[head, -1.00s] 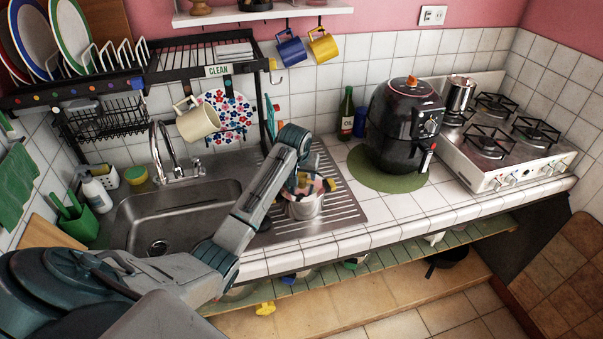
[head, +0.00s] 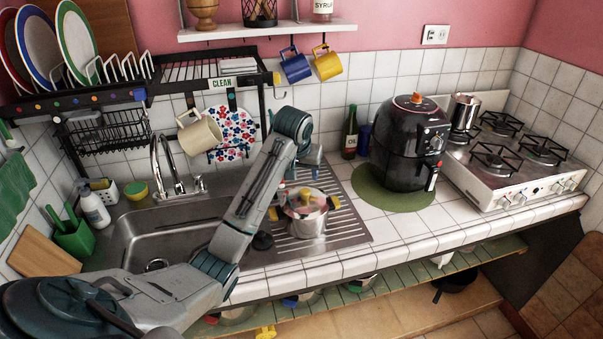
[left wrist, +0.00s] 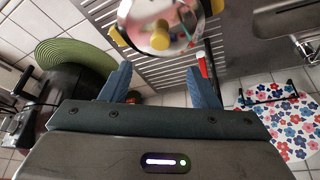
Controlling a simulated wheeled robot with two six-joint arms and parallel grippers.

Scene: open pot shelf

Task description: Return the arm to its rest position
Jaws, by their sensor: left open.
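My left arm comes in from the left, over the sink, and ends above the drainboard. My left gripper (head: 316,170) is open and empty, its blue fingers above and behind a steel pot (head: 305,222). The pot has yellow side handles and a lid with a yellow knob, and stands upright on the ribbed drainboard (head: 345,228). In the left wrist view, the open fingers (left wrist: 163,80) are spread apart, and the pot (left wrist: 178,38) lies beyond them at the top edge, apart from both. My right gripper is not in view.
A black air fryer (head: 408,150) on a green mat (head: 385,195) and an oil bottle (head: 350,135) stand to the right. The sink (head: 165,235) lies left. White counter tiles right of the drainboard are clear.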

